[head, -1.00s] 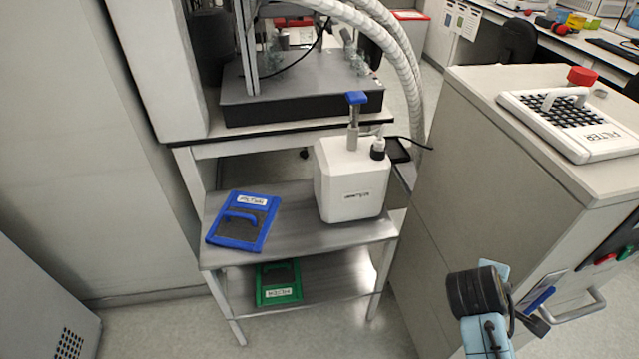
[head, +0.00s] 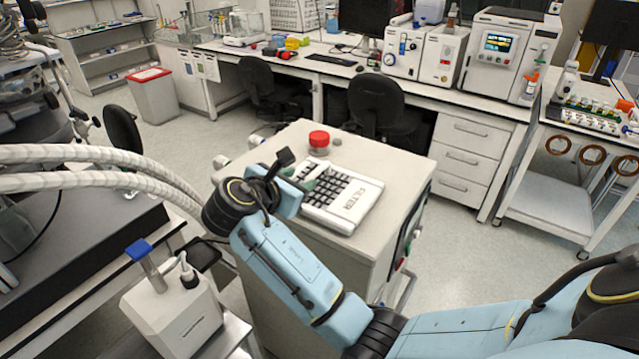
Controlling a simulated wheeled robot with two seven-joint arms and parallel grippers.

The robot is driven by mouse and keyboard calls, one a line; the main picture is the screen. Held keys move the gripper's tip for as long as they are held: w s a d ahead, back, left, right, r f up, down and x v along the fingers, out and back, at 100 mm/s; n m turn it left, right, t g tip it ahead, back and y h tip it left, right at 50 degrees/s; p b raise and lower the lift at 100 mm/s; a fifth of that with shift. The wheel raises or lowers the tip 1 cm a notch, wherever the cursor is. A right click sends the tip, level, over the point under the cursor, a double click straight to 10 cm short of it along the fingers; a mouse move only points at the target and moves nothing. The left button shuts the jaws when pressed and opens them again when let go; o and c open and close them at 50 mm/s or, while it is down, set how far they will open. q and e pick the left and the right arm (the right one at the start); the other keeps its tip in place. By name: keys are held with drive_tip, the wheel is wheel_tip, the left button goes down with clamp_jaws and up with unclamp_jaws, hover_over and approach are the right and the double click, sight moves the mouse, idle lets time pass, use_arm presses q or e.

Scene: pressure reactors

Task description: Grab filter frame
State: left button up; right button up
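The white filter frame (head: 341,203), with a black grid and the label FILTER, lies flat on top of the beige cabinet (head: 390,150). My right arm reaches in from the right. Its gripper (head: 303,177) is at the frame's far left side, by the handle. The wrist and gripper body cover that side of the frame and most of the handle. I cannot tell whether the fingers touch the handle or are closed. My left gripper is not in view.
A red-capped jar (head: 319,143) stands on the cabinet just behind the frame. Ribbed white hoses (head: 110,170) and a white canister with a blue-topped valve (head: 172,315) are at left. Chairs and a long instrument bench (head: 420,95) stand behind.

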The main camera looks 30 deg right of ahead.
sight(314, 173)
drive_tip(key=x, duration=0.5)
drive_tip(key=shift+f, duration=0.1)
drive_tip(key=p+x, duration=0.1)
drive_tip(key=x, duration=0.4)
drive_tip(key=shift+w+d, duration=0.1)
clamp_jaws()
